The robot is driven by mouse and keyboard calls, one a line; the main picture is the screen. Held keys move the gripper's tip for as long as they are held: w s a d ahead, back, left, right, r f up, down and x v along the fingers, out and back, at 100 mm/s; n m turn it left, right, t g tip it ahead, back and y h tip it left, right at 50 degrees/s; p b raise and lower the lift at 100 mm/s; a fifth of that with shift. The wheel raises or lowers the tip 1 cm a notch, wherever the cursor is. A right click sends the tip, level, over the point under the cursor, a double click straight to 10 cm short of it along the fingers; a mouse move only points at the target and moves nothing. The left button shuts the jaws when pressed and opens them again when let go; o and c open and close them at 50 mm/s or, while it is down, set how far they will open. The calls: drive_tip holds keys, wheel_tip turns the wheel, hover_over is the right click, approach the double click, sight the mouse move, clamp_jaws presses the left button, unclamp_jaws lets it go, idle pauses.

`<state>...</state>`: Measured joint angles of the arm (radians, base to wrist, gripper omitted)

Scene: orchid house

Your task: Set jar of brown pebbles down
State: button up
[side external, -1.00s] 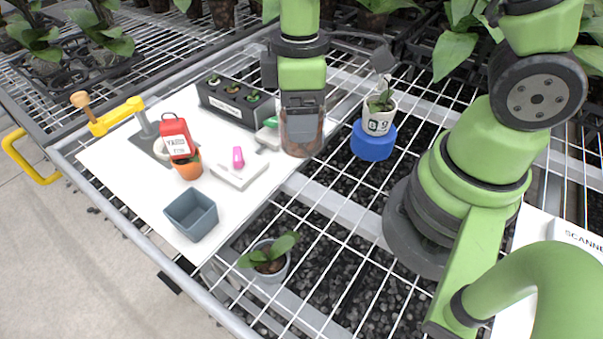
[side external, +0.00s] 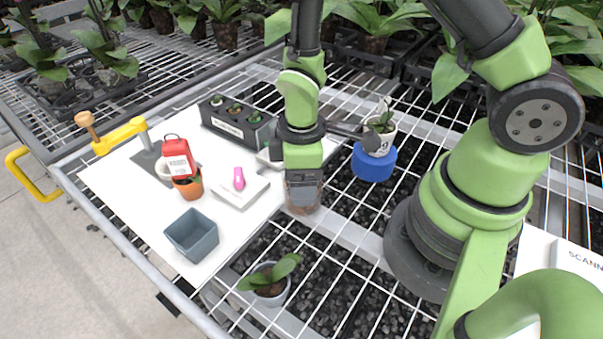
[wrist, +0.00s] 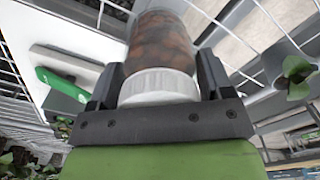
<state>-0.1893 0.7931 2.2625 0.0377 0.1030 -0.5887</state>
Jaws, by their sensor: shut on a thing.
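The jar of brown pebbles (side external: 303,198) is clear with a white lid (wrist: 158,86). My gripper (side external: 303,182) points down and is shut on the jar. In the wrist view, the fingers of my gripper (wrist: 158,78) are on both sides of the lid, and the brown pebbles (wrist: 163,38) show beyond it. In the side view the jar appears upright by the right edge of the white mat (side external: 125,190), beside the wire bench (side external: 340,220). I cannot tell whether its base touches anything. My gripper hides its upper part.
A blue stand (side external: 374,163) with a potted seedling (side external: 380,138) is to the right. A potted plant (side external: 270,282) sits in front. A blue-grey square pot (side external: 192,236), an orange pot (side external: 188,187) and a black planter box (side external: 238,124) are on the mat.

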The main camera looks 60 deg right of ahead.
drive_tip(key=shift+f, duration=0.15)
drive_tip(key=o, duration=1.2)
wheel_tip(320, 180, up, 10)
drive_tip(key=shift+s+d+f, duration=0.1)
drive_tip(key=s+r+m+t, duration=0.2)
drive_tip(key=r+m, duration=0.2)
drive_tip(key=r, duration=0.1)
drive_tip(key=s+d+r+m+t+y, duration=0.1)
drive_tip(key=s+r+m+t, duration=0.1)
drive_tip(key=r, duration=0.4)
drive_tip(key=s+r+m+t+y, duration=0.1)
drive_tip(key=s+r+m+t, duration=0.2)
drive_tip(key=s+r+m, duration=0.1)
drive_tip(key=shift+s+d+r+m, duration=0.15)
drive_tip(key=shift+d+r+m, duration=0.05)
drive_tip(key=shift+r+m, duration=0.2)
drive_tip(key=shift+s+d+r+m, duration=0.1)
drive_tip(key=shift+d+r+m, duration=0.05)
drive_tip(key=shift+r+m, duration=0.25)
drive_tip(key=shift+s+r, duration=0.1)
drive_tip(key=shift+s, duration=0.25)
drive_tip(key=shift+c, duration=0.8)
